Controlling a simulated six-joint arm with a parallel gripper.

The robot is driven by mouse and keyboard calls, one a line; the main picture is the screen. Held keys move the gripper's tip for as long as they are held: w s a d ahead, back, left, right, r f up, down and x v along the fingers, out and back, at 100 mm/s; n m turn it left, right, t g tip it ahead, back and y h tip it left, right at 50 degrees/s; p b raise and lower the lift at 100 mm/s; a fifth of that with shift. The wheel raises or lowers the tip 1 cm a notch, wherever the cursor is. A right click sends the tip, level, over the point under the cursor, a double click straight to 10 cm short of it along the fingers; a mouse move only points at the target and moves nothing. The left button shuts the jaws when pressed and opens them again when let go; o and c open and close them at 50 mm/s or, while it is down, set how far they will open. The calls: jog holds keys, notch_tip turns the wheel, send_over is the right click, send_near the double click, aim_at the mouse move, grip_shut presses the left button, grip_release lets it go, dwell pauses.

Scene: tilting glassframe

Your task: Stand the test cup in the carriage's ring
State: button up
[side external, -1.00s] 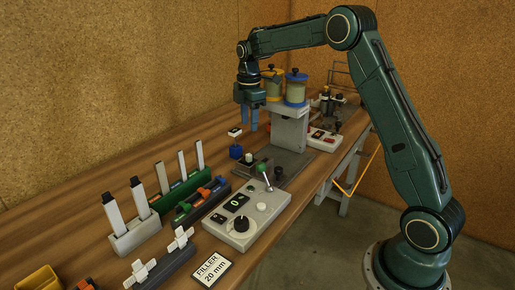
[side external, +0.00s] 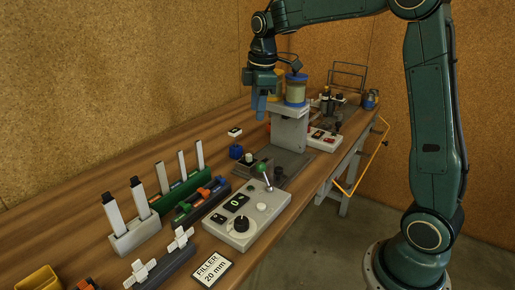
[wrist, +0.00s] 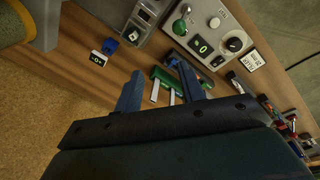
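I cannot pick out the test cup for certain in either view. A small dark blue piece (side external: 236,151) sits on the bench left of the dark base plate (side external: 285,160); it also shows in the wrist view (wrist: 109,46).
A control box (side external: 247,215) with a green-knobbed lever stands in front. Left of it are a green rack (side external: 182,190) of upright strips and a grey holder (side external: 135,232) with two markers. A blue-lidded tub (side external: 296,90) tops the column. A small white block (side external: 235,132) lies behind the blue piece.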

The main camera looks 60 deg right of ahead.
jog(key=s+a+r+m+t, duration=0.1)
jog(key=s+a+r+m, duration=0.15)
jog(key=s, duration=0.45)
jog(key=s+a+r+m+t, duration=0.1)
jog(key=s+a+r+m, duration=0.1)
jog(key=s+a, duration=0.35)
jog(key=s+a+f+m+t, duration=0.1)
jog(key=s+f+m, duration=0.1)
jog(key=s, duration=0.5)
jog(key=s+f+m+t, duration=0.1)
jog(key=s+f+m, duration=0.1)
jog(key=s, duration=0.5)
jog(key=shift+a+m, duration=0.35)
jog(key=shift+m, duration=0.4)
